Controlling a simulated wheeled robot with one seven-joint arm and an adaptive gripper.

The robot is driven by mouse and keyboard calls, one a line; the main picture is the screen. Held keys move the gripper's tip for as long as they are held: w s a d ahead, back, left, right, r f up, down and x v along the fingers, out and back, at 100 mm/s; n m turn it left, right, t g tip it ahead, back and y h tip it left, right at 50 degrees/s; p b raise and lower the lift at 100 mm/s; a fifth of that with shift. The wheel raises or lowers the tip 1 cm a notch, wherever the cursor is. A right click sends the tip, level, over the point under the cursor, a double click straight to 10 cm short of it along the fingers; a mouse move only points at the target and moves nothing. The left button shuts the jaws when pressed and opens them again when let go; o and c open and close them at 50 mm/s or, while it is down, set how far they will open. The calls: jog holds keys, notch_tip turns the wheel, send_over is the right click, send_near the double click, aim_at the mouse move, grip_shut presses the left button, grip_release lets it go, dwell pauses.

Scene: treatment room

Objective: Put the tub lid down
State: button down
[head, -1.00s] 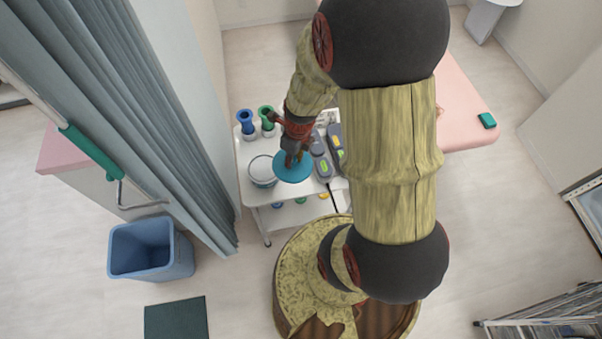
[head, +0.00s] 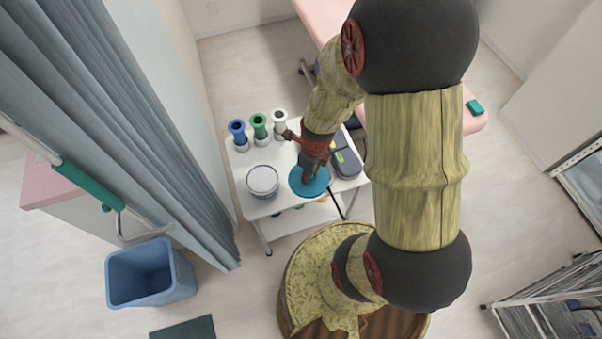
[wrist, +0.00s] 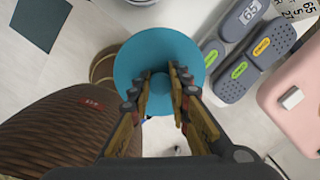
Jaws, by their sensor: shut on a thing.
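The tub lid is a round blue disc (head: 298,184) with a central knob, also seen in the wrist view (wrist: 155,48). My gripper (head: 312,174) is shut on the lid's knob, with its fingers on both sides of it in the wrist view (wrist: 161,86). The open tub (head: 263,182), with a pale inside, stands on the white cart to the left of the lid. The lid is apart from the tub, at the cart's front edge in the head view. Its height above the cart is hard to tell.
The white cart (head: 238,167) carries blue (head: 237,132), green (head: 259,127) and white (head: 280,124) holders at the back. Grey devices (head: 346,162) stand right of the lid. A blue bin (head: 150,273) and curtain (head: 150,130) are on the left.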

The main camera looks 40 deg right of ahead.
aim_at(300, 171)
jog(key=shift+w+d+f+b, duration=0.25)
jog(key=shift+w+f+b, duration=0.3)
jog(key=shift+w+f, duration=0.85)
jog(key=shift+w+d+f+b, duration=0.2)
jog(key=shift+w+f+b, duration=0.5)
jog(key=shift+f, duration=1.15)
jog(key=shift+w+d+f+b, duration=0.25)
jog(key=shift+w+f+b, duration=0.15)
jog(key=shift+w+f, duration=1.05)
jog(key=shift+s+f, duration=0.2)
jog(key=shift+f, duration=0.05)
jog(key=shift+f, duration=0.55)
jog(key=c, duration=1.8)
grip_release()
jog(key=shift+o, duration=0.7)
